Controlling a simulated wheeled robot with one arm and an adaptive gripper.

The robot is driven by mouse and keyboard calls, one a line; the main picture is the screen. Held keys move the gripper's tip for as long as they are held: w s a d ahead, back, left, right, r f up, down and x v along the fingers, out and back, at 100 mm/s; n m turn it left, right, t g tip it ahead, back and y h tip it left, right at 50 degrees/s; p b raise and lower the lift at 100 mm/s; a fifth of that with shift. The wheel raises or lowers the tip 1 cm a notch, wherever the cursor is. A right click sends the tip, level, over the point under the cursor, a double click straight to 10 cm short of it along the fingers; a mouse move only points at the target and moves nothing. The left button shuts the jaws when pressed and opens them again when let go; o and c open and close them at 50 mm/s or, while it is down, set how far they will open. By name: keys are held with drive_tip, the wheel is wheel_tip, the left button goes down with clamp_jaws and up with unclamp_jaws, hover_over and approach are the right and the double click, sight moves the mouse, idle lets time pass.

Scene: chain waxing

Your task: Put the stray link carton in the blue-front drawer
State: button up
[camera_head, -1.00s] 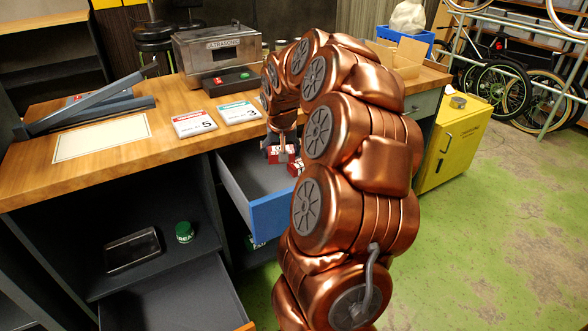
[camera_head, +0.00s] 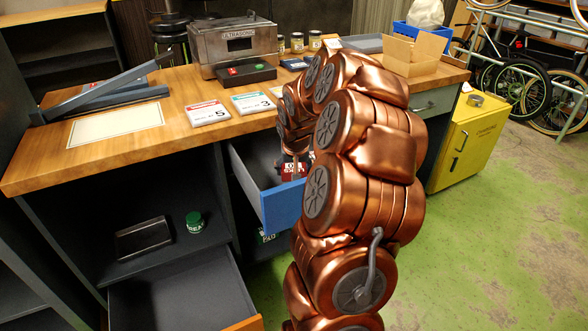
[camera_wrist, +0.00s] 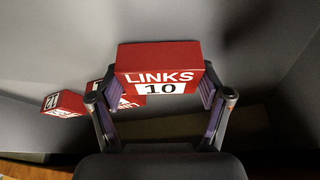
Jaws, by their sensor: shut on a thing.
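The link carton (camera_wrist: 158,62) is a small red box with a white "LINKS 10" label. My gripper (camera_wrist: 160,100) is shut on it, a finger on each side, in the wrist view. In the head view the carton (camera_head: 293,169) hangs from my gripper (camera_head: 294,160) over the open blue-front drawer (camera_head: 283,206). Other red cartons (camera_wrist: 64,104) lie lower in the drawer in the wrist view. Whether the held carton touches the drawer floor cannot be told. My arm hides the drawer's right part in the head view.
The wooden bench (camera_head: 130,140) carries a steel ultrasonic box (camera_head: 236,45), two printed cards and an open cardboard box (camera_head: 411,53). A lower drawer (camera_head: 183,296) is open at the left. A yellow cabinet (camera_head: 468,140) stands right of the bench.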

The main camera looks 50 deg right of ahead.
drive_tip(key=shift+f, duration=0.15)
drive_tip(key=o, duration=1)
drive_tip(key=shift+r, duration=0.4)
drive_tip(key=p+v, duration=0.1)
drive_tip(key=v, duration=1)
drive_tip(key=shift+s+r+p, duration=0.15)
drive_tip(key=shift+r+p, duration=0.05)
drive_tip(key=shift+p, duration=0.1)
drive_tip(key=shift+a, duration=0.1)
